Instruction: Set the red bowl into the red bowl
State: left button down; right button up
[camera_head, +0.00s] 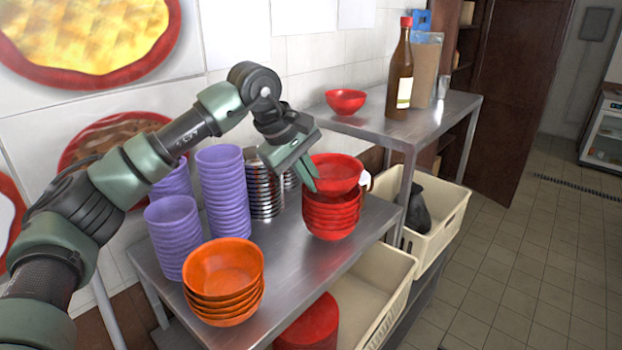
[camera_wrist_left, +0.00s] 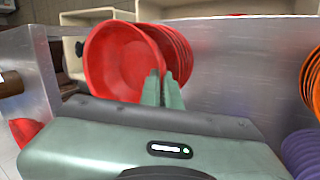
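A red bowl (camera_head: 337,170) is at the top of a stack of red bowls (camera_head: 331,216) on the lower metal table. My left gripper (camera_head: 312,180) is at its left rim, fingers pointing down. In the left wrist view the two fingers (camera_wrist_left: 162,90) are close together at the rim of the red bowl (camera_wrist_left: 115,62), and look shut on it. This bowl sits offset from the stacked bowls (camera_wrist_left: 174,50). I cannot tell whether it touches the stack. Another red bowl (camera_head: 346,101) stands alone on the higher table. My right gripper is not in view.
Orange bowls (camera_head: 224,275), purple bowl stacks (camera_head: 222,190) and a metal stack (camera_head: 263,190) share the lower table (camera_head: 290,265). A brown bottle (camera_head: 400,80) stands on the higher table (camera_head: 425,122). Cream crates (camera_head: 440,225) and a red container (camera_head: 312,325) are below.

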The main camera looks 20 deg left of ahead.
pick_arm(q)
jog(key=shift+f+b, duration=0.55)
jog(key=shift+f, duration=0.25)
dwell(0.5)
jog(key=c, duration=1.6)
grip_release()
jog(key=shift+s+a+r+b, duration=0.15)
jog(key=shift+r+b, duration=0.15)
jog(key=shift+r, duration=0.1)
jog(key=b+v, duration=0.1)
jog(key=v, duration=0.6)
jog(key=shift+b, duration=0.35)
